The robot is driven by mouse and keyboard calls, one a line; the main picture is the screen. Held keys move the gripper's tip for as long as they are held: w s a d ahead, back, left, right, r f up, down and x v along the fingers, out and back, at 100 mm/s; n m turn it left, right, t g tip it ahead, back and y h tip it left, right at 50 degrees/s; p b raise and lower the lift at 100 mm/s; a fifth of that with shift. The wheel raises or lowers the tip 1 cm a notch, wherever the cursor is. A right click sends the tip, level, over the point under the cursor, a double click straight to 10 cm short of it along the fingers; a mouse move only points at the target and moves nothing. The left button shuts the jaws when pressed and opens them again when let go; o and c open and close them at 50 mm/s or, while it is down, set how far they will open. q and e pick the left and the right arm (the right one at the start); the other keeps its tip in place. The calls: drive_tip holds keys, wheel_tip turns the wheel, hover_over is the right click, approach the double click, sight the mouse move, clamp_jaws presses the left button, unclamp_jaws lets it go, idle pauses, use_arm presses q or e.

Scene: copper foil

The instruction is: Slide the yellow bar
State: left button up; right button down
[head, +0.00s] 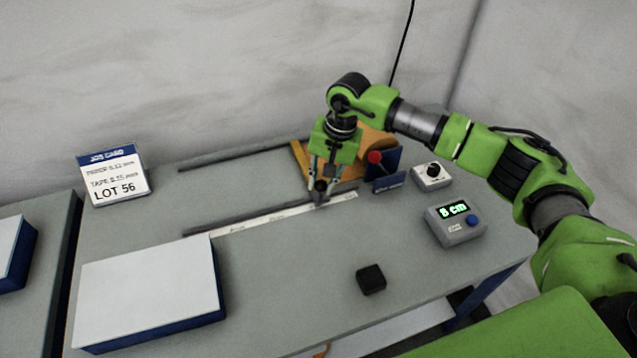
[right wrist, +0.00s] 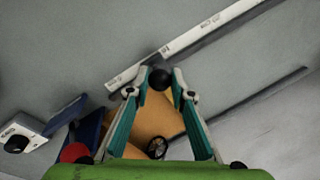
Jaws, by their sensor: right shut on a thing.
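The yellow bar (head: 299,158) shows as a slanted strip left of my right gripper, by an orange body (head: 375,141) partly hidden behind the gripper. In the right wrist view an orange-yellow surface (right wrist: 150,122) with a small black wheel lies between the fingers. My right gripper (head: 319,192) points down at the white ruler strip (head: 270,217). Its fingertips (right wrist: 160,82) are shut on a black round knob (right wrist: 160,77). I cannot tell how the knob joins the bar. My left gripper is not in view.
Two dark rails (head: 235,157) run along the table. A red knob (head: 375,157) on a blue block, a dial box (head: 432,176) and a display box (head: 455,221) reading "8 cm" stand right. A black block (head: 371,279), white-topped box (head: 148,287) and card (head: 113,174) stand elsewhere. The middle front is clear.

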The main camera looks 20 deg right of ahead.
drive_tip(key=d+b, duration=0.1)
drive_tip(key=d, duration=0.2)
drive_tip(key=shift+w+d+f, duration=0.15)
drive_tip(key=shift+d, duration=0.05)
drive_tip(key=shift+d+r, duration=0.2)
drive_tip(key=shift+d, duration=0.15)
drive_tip(key=c, duration=1.8)
unclamp_jaws()
drive_tip(key=shift+a, duration=0.1)
drive_tip(key=r, duration=0.4)
drive_tip(key=s+d+r, duration=0.1)
drive_tip(key=r, duration=0.3)
drive_tip(key=d+r, duration=0.1)
drive_tip(key=r, duration=0.2)
drive_tip(key=shift+s+r, duration=0.15)
drive_tip(key=shift+r, duration=0.25)
